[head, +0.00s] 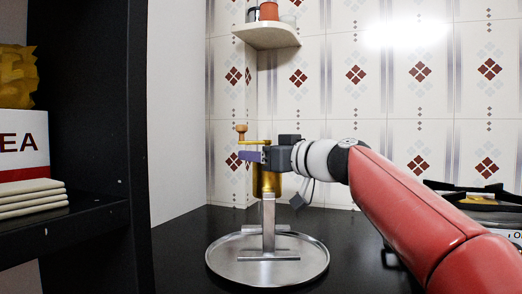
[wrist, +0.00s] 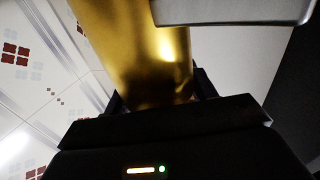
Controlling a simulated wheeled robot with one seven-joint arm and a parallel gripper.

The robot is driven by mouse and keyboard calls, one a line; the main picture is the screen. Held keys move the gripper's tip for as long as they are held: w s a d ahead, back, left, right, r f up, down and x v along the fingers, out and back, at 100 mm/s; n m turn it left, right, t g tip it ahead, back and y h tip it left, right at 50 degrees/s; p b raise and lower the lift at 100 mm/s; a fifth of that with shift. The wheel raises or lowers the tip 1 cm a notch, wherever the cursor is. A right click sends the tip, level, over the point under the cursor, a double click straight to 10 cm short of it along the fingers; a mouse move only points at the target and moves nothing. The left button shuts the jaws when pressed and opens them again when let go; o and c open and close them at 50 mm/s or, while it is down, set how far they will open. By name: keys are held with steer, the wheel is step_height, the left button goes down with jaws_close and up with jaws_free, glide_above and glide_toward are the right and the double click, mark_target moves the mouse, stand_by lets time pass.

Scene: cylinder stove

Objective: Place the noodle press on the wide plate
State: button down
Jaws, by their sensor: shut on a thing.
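The noodle press (head: 268,225) has a brass cylinder, a steel stand and a crank with a wooden knob. It is upright, with its foot over the middle of the wide plate (head: 219,274), a round steel plate on the dark counter. I cannot tell whether the foot touches the plate. My gripper (head: 262,157) comes in from the right and is shut on the upper brass cylinder. In the wrist view the brass cylinder (wrist: 150,50) is between the fingers, with a steel part at the upper right; the plate is not seen there.
A dark shelf (head: 60,226) with a white box (head: 22,145) and stacked items stands at the left. A black stove grate (head: 470,198) is at the right behind my arm. A corner shelf (head: 268,36) with small pots hangs on the tiled wall.

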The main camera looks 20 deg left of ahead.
steer(key=shift+f+b, duration=0.35)
steer(key=shift+f, duration=0.95)
steer(key=shift+c, duration=2.4)
jaws_free()
steer(key=shift+f, duration=0.15)
steer(key=shift+d, duration=0.15)
steer(key=b+v, duration=0.3)
steer(key=v, duration=0.8)
steer(key=shift+s+d, duration=0.25)
steer(key=shift+d, duration=0.05)
